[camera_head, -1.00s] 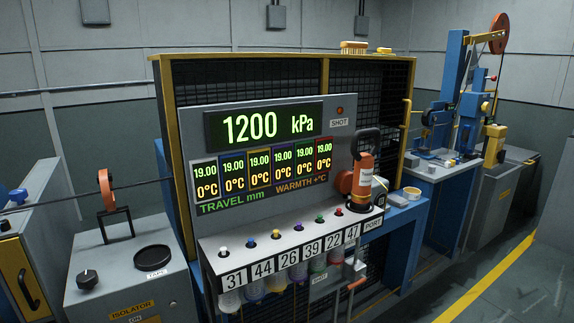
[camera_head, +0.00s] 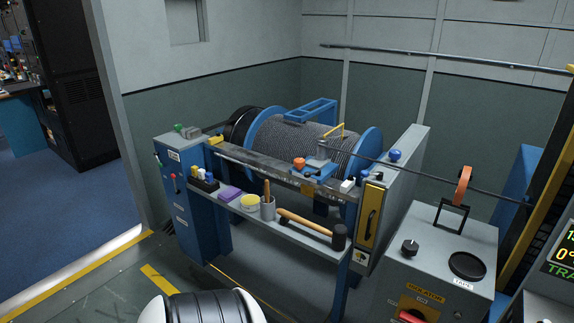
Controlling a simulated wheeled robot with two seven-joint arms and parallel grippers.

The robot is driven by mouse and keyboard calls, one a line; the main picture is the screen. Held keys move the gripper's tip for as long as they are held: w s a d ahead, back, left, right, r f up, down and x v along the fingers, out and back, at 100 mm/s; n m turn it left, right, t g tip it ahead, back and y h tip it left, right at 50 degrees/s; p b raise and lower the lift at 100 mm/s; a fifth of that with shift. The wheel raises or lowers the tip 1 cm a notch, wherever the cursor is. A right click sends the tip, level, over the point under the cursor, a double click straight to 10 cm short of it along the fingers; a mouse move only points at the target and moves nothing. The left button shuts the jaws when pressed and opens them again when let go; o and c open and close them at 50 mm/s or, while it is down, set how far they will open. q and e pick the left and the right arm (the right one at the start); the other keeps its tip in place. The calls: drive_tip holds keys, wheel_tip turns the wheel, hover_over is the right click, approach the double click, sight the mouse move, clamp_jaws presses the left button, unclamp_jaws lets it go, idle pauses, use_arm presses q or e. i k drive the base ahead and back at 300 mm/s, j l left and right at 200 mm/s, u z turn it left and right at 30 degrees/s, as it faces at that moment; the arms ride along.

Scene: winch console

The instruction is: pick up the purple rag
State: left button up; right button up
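A small flat purple piece that looks like the purple rag (camera_head: 230,193) lies on the narrow grey shelf (camera_head: 290,229) along the front of the winch. It sits between a dark block holding small coloured items (camera_head: 204,181) on its left and a round yellow-topped tin (camera_head: 250,201) on its right. Nothing covers it. Neither of my grippers shows in this view.
Right of the tin stand a grey cup (camera_head: 267,209) with a wooden handle in it and a mallet (camera_head: 312,224) lying along the shelf. Behind is the cable drum (camera_head: 300,142). A grey isolator cabinet (camera_head: 440,255) stands at the right. Floor at left is open.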

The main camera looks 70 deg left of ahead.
sight(228, 195)
drive_tip(key=u, duration=2.55)
drive_tip(key=i+j+z, duration=0.1)
drive_tip(key=i, duration=0.35)
drive_tip(key=i+j, duration=0.35)
drive_tip(key=i+l+z, duration=0.05)
drive_tip(key=i, duration=0.05)
